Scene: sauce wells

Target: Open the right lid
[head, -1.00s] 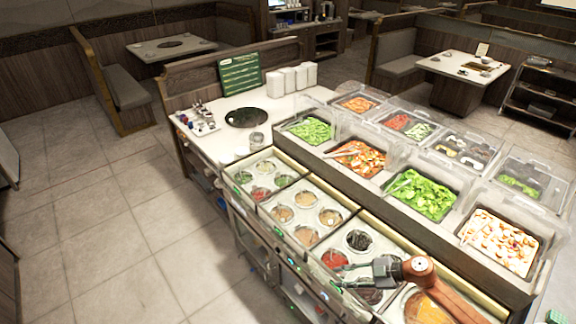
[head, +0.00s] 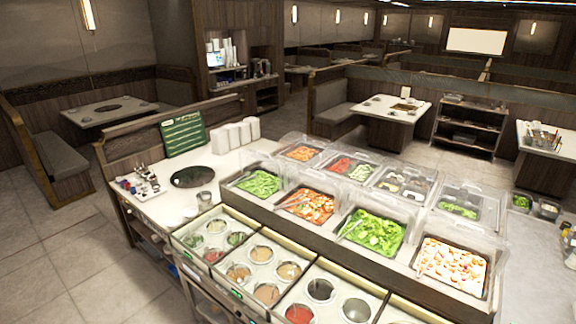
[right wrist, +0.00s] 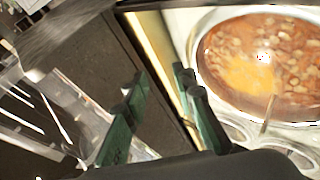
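The sauce wells run along the front of the counter in framed sections; the left section (head: 240,228), a middle section (head: 281,279) and a third section (head: 335,282) show in the head view. The sections farther right are cut off by the lower edge, so I cannot tell which is the right lid or whether it is shut. In the right wrist view my right gripper (right wrist: 160,105) is open, with its two green fingers apart near a pale yellow edge strip (right wrist: 160,50). A round well of orange sauce (right wrist: 240,70) lies to their right. Contact is unclear. My left gripper is out of view.
Food bins with clear covers stand behind the wells, including green leaves (head: 372,236) and a pale chopped food (head: 451,267). A green sign (head: 184,133), white canisters (head: 236,132) and a bottle tray (head: 138,184) are at the counter's left end. The left floor (head: 85,265) is clear.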

